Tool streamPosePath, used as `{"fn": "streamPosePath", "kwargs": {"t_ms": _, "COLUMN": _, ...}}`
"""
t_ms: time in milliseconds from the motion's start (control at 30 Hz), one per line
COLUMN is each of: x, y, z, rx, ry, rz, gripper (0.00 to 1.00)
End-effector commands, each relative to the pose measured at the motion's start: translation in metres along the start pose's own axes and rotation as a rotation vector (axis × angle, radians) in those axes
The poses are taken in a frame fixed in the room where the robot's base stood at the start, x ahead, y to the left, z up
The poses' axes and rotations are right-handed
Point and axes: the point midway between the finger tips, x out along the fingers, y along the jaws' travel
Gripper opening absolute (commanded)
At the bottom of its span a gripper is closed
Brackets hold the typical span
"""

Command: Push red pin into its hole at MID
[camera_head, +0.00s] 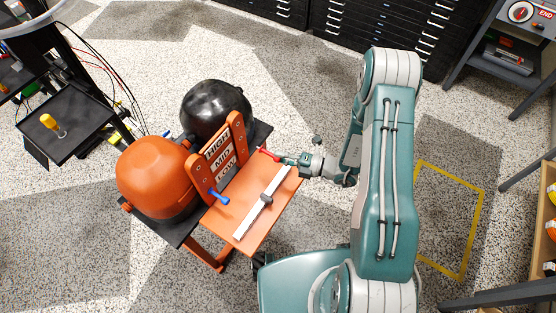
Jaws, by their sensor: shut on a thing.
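The red pin (267,153) sticks out to the left from my gripper (284,158), which is shut on it. My gripper reaches in from the right over the upper right edge of the orange table (240,221). The pin's tip points at the orange upright frame and is apart from it. The frame carries stacked plates marked HIGH (217,143), MID (223,159) and LOW (227,172). The MID plate is in the middle, left of the pin. Its hole is too small to make out here.
A blue pin (218,197) sits low at the frame's left post. An orange dome (158,177) and a black dome (215,110) stand behind the frame. A black tray (72,143) is at left.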

Motion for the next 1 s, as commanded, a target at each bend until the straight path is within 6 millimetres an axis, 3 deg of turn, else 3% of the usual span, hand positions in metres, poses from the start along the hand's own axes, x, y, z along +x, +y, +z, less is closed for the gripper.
{"fn": "streamPosePath", "kwargs": {"t_ms": 267, "x": 0.002, "y": -0.001, "z": 0.001, "rx": 0.0, "ry": 0.0, "rz": 0.001, "gripper": 0.0}}
{"fn": "streamPosePath", "kwargs": {"t_ms": 700, "x": 0.036, "y": -0.001, "z": 0.01, "rx": 0.0, "ry": 0.002, "rz": 0.001, "gripper": 0.0}}
{"fn": "streamPosePath", "kwargs": {"t_ms": 1000, "x": 0.048, "y": -0.001, "z": 0.014, "rx": 0.0, "ry": 0.0, "rz": 0.001, "gripper": 0.0}}
